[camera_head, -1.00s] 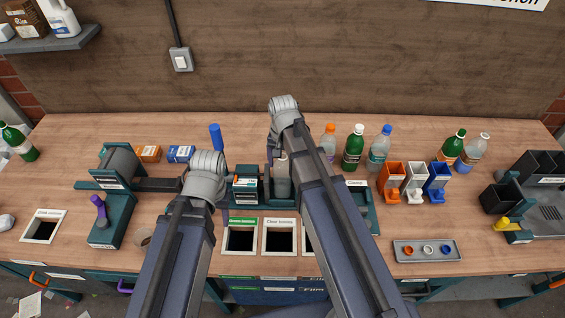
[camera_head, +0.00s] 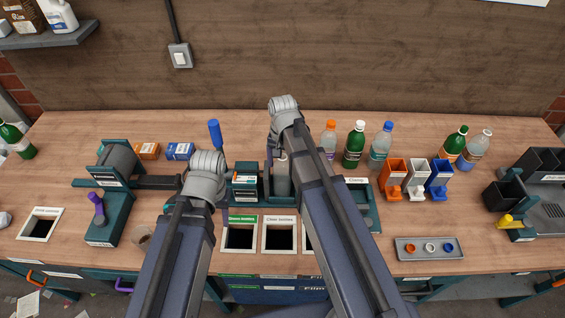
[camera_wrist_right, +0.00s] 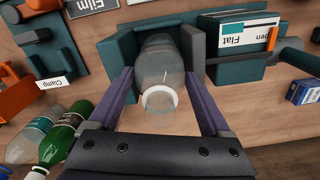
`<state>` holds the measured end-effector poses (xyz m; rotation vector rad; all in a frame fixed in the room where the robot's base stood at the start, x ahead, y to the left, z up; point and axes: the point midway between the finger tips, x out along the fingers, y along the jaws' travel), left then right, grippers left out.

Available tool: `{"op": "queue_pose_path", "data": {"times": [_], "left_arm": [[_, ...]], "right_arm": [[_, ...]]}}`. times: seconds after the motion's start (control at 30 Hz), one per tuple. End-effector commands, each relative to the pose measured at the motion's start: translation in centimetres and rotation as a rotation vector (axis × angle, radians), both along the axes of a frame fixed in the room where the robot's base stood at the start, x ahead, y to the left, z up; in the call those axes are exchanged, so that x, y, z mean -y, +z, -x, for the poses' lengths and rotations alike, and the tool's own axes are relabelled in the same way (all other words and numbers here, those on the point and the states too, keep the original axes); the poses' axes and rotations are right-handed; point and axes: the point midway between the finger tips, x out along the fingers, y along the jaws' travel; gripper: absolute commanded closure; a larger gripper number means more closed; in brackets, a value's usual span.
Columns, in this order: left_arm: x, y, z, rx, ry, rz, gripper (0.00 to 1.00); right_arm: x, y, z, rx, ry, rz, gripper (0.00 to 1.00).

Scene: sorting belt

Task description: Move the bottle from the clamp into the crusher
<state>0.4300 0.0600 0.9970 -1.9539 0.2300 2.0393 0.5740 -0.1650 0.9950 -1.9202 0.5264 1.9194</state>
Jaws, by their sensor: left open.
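A clear bottle (camera_wrist_right: 162,75) stands in the teal clamp (camera_wrist_right: 120,48), its open neck facing my right wrist camera; it also shows in the head view (camera_head: 282,185), partly behind my right arm. My right gripper (camera_wrist_right: 160,78) has one purple finger on each side of the bottle, close to it; whether they touch cannot be told. My left gripper (camera_head: 222,200) is open and empty, mostly hidden behind its own arm, left of the clamp. A teal machine with a grey cylinder (camera_head: 120,160) and a purple lever (camera_head: 97,207), apparently the crusher, stands at the left.
Labelled openings (camera_head: 279,238) lie in front of the clamp. Capped bottles (camera_head: 355,146) stand behind to the right, near orange, white and blue holders (camera_head: 414,180). A grey tray (camera_head: 427,248) with rings lies at front right.

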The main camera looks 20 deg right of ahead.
Motion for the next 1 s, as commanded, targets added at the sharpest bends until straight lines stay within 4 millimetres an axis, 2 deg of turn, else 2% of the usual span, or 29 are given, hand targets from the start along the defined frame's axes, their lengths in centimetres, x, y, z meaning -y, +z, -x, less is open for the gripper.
{"op": "queue_pose_path", "data": {"times": [0.03,0.13,0.57,0.77,1.0], "left_arm": [[0.0,0.0,0.0,0.000,0.000,0.000,0.50],[0.0,0.0,0.0,0.000,0.000,0.000,0.50],[0.0,0.7,0.0,0.000,0.000,0.000,0.50],[0.0,2.7,0.0,0.000,0.000,0.000,0.50],[0.0,6.0,0.0,0.000,0.001,0.000,0.50]], "right_arm": [[0.0,0.0,0.0,0.000,0.000,0.000,0.12],[0.0,0.0,0.0,0.000,0.000,0.000,0.00],[0.0,0.7,0.0,0.000,0.000,0.000,0.00],[0.0,2.7,0.0,0.000,0.000,0.000,0.00],[0.0,6.0,0.0,0.000,0.000,0.000,0.00]]}}
